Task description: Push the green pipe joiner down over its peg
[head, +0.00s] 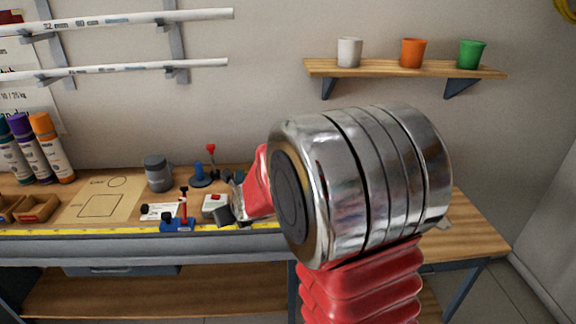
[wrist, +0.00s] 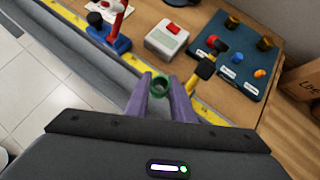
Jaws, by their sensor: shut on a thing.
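The green pipe joiner (wrist: 160,86) is a small ring, held between the purple fingertips of my gripper (wrist: 161,92) in the wrist view. It is over the bench's front edge, near the yellow measuring tape. A dark blue-green board (wrist: 252,88) lies beyond it to the right. It carries brown pegs or fittings (wrist: 233,21), a blue piece (wrist: 237,57) and orange pieces (wrist: 260,73). I cannot tell which peg is the joiner's. In the head view my arm hides most of the board, and I cannot make out the joiner.
A yellow-and-black tool (wrist: 204,70) is close to the right finger. A white box with a red button (wrist: 167,38) and a blue-based clamp (head: 180,222) stand left of the board. A grey jar (head: 158,173) stands behind. A cardboard box (wrist: 304,78) is at right.

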